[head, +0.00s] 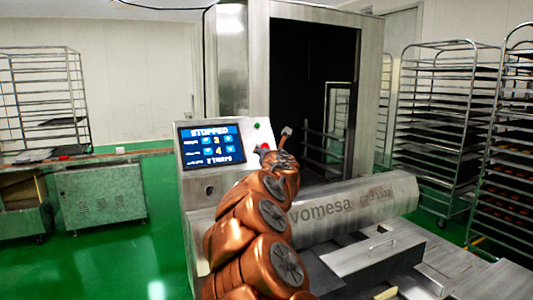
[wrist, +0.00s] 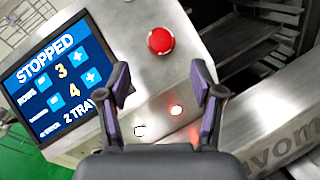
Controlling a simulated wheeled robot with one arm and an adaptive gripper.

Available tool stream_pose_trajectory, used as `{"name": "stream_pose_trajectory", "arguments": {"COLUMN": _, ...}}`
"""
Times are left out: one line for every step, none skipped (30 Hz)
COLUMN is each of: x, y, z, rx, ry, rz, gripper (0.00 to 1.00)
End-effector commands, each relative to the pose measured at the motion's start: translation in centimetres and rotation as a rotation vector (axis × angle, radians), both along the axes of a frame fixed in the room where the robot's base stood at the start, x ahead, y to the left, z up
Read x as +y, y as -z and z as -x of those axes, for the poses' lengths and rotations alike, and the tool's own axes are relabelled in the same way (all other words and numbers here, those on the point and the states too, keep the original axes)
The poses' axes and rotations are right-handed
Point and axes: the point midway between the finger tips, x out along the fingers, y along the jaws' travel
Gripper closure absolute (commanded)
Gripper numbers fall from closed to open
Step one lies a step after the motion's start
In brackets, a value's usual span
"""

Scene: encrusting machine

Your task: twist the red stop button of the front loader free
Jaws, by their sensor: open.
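The red stop button (wrist: 160,40) is a round red knob on the slanted metal control panel (wrist: 130,30). In the wrist view it sits beyond my fingertips, near the middle of the gap between them. In the head view the red button (head: 264,148) shows partly beside my gripper (head: 276,146). My gripper (wrist: 160,68) is open, with its two dark purple-padded fingers apart and nothing between them. The fingers appear apart from the button. The screen (head: 211,145) on the panel reads STOPPED, with the numbers 3 and 4.
A green button (head: 257,126) sits above the red one. Two small lit spots (wrist: 140,130) show on the panel between my fingers. A metal cover marked vomesa (head: 350,205) lies right of my arm. Tray racks (head: 445,125) stand at right; the green floor (head: 120,265) at left is clear.

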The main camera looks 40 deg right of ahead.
Motion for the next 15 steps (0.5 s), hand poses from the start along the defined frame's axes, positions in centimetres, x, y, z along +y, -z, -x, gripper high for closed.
{"name": "stream_pose_trajectory", "arguments": {"x": 0.3, "y": 0.0, "z": 0.5, "rx": 0.002, "ry": 0.002, "rz": 0.001, "gripper": 0.34}}
{"name": "stream_pose_trajectory", "arguments": {"x": 0.4, "y": 0.0, "z": 0.8, "rx": 0.002, "ry": 0.002, "rz": 0.0, "gripper": 0.34}}
{"name": "stream_pose_trajectory", "arguments": {"x": 0.7, "y": 0.0, "z": 1.1, "rx": 0.001, "ry": 0.003, "rz": -0.001, "gripper": 0.34}}
{"name": "stream_pose_trajectory", "arguments": {"x": 0.8, "y": -0.1, "z": 1.3, "rx": 0.001, "ry": 0.004, "rz": 0.0, "gripper": 0.34}}
{"name": "stream_pose_trajectory", "arguments": {"x": 1.0, "y": -0.1, "z": 1.6, "rx": 0.0, "ry": 0.004, "rz": 0.0, "gripper": 0.34}}
{"name": "stream_pose_trajectory", "arguments": {"x": 1.2, "y": -0.2, "z": 1.9, "rx": -0.001, "ry": 0.005, "rz": 0.001, "gripper": 0.34}}
{"name": "stream_pose_trajectory", "arguments": {"x": 1.5, "y": -0.2, "z": 2.2, "rx": 0.0, "ry": 0.003, "rz": 0.001, "gripper": 0.34}}
{"name": "stream_pose_trajectory", "arguments": {"x": 1.7, "y": -0.2, "z": 2.4, "rx": 0.001, "ry": 0.003, "rz": 0.002, "gripper": 0.34}}
{"name": "stream_pose_trajectory", "arguments": {"x": 1.9, "y": -0.2, "z": 2.7, "rx": 0.002, "ry": 0.003, "rz": 0.001, "gripper": 0.34}}
{"name": "stream_pose_trajectory", "arguments": {"x": 2.0, "y": -0.1, "z": 2.9, "rx": 0.002, "ry": 0.003, "rz": 0.001, "gripper": 0.34}}
{"name": "stream_pose_trajectory", "arguments": {"x": 2.2, "y": -0.1, "z": 3.1, "rx": 0.003, "ry": 0.001, "rz": 0.001, "gripper": 0.34}}
{"name": "stream_pose_trajectory", "arguments": {"x": 2.3, "y": -0.1, "z": 3.3, "rx": 0.003, "ry": 0.001, "rz": 0.001, "gripper": 0.34}}
{"name": "stream_pose_trajectory", "arguments": {"x": 2.4, "y": -0.1, "z": 3.4, "rx": 0.003, "ry": 0.001, "rz": 0.001, "gripper": 0.34}}
{"name": "stream_pose_trajectory", "arguments": {"x": 2.5, "y": -0.2, "z": 3.6, "rx": 0.002, "ry": 0.001, "rz": 0.0, "gripper": 0.34}}
{"name": "stream_pose_trajectory", "arguments": {"x": 2.6, "y": -0.2, "z": 3.7, "rx": 0.001, "ry": 0.002, "rz": 0.0, "gripper": 0.34}}
